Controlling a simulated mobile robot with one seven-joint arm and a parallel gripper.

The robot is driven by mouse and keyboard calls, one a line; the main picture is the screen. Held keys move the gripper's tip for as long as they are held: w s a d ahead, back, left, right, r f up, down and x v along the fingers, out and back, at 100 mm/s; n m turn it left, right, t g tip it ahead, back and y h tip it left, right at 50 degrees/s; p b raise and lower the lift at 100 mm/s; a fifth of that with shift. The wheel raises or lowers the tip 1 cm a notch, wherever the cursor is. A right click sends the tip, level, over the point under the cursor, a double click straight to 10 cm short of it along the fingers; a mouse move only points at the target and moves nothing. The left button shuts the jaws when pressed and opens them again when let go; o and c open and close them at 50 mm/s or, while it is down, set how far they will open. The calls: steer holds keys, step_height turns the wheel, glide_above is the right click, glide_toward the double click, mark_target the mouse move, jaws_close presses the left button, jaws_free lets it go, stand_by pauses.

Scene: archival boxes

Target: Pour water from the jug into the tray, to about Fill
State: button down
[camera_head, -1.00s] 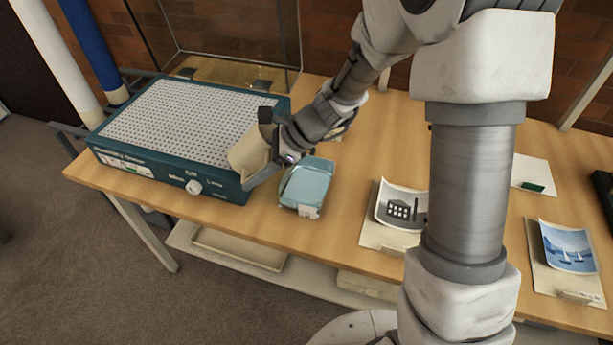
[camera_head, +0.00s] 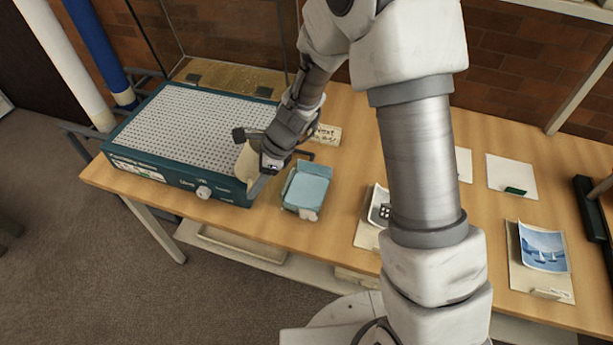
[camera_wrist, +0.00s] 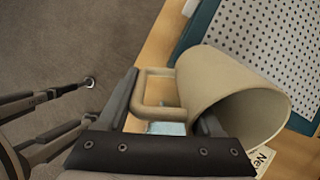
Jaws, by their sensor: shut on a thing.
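My gripper (camera_head: 262,158) is shut on the handle of a beige jug (camera_head: 246,165), above the table by the teal unit's front right corner. In the wrist view the jug (camera_wrist: 222,85) shows its round body, with the mouth facing lower right; its inside is shaded and I cannot see water. A light blue, clear-sided tray (camera_head: 307,187) stands on the table just right of the jug, apart from it in the head view. A small piece of the tray (camera_wrist: 166,128) shows below the handle in the wrist view. I see no fill mark.
The teal unit with a perforated white top (camera_head: 190,130) fills the table's left. A lettered card (camera_head: 327,134) lies behind the tray. Bare wood (camera_head: 335,225) lies in front, right of the tray.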

steer(key=shift+a+r+h+p, duration=0.15)
steer(key=shift+h+p, duration=0.25)
steer(key=shift+p, duration=0.9)
steer(key=shift+a+h+p, duration=0.2)
steer(key=shift+h+p, duration=0.2)
steer(key=shift+p, duration=0.85)
steer(key=h+p, duration=0.1)
steer(key=p, duration=0.2)
steer(key=r+p, duration=0.1)
steer(key=p, duration=0.2)
steer(key=shift+w+a+h+p, duration=0.1)
steer(key=shift+a+h+p, duration=0.2)
steer(key=shift+h+p, duration=0.1)
steer(key=shift+f+h, duration=0.3)
steer(key=shift+w+a, duration=0.1)
steer(key=shift+f+h, duration=0.15)
steer(key=shift+h, duration=0.65)
